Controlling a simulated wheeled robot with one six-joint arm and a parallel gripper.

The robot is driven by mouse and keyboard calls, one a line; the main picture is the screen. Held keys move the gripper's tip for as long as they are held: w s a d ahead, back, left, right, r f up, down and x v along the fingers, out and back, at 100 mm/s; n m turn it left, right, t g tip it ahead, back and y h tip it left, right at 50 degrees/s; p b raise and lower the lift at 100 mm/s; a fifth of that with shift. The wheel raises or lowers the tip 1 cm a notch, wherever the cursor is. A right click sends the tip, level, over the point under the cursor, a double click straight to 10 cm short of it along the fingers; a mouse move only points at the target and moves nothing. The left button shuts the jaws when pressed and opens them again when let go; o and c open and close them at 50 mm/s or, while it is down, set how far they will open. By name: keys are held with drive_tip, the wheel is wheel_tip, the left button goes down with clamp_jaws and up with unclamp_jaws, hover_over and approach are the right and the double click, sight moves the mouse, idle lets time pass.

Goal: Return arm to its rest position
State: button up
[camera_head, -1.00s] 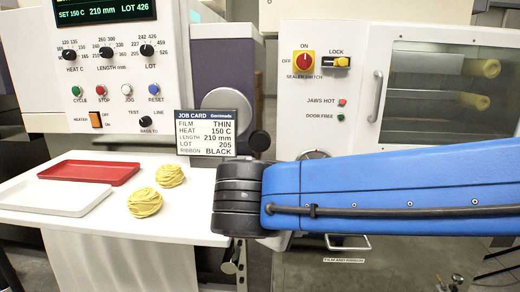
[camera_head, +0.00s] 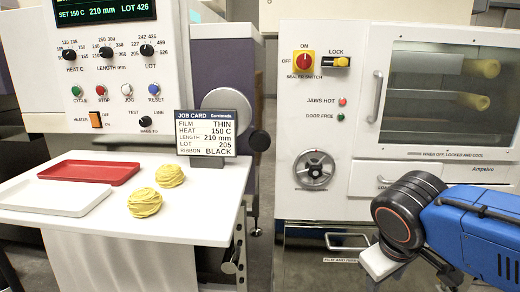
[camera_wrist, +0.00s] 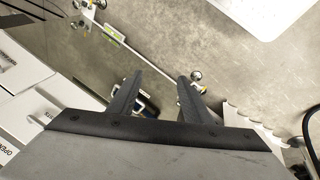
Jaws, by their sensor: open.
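My blue arm (camera_head: 480,235) with its black joint shows at the lower right of the head view, in front of the sealer cabinet (camera_head: 292,120). The gripper's fingers are out of sight in that view. In the wrist view my gripper (camera_wrist: 158,90) has its two dark fingers apart, with nothing between them, and points down over the grey floor (camera_wrist: 200,45).
The white table (camera_head: 130,220) at left holds a red tray (camera_head: 90,173), a white tray (camera_head: 55,198), two yellow pasta nests (camera_head: 145,203) and a job card (camera_head: 205,133). The floor between table and cabinet is clear.

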drive_tip(key=shift+s+d+f+m+t+y, duration=0.3)
drive_tip(key=shift+s+d+f+m+y, duration=0.3)
drive_tip(key=shift+s+f+m, duration=0.35)
drive_tip(key=shift+s+d+f+m+t+y, duration=0.3)
drive_tip(key=shift+s+d+f+m+y, duration=0.3)
drive_tip(key=shift+m, duration=0.55)
drive_tip(key=shift+s, duration=0.1)
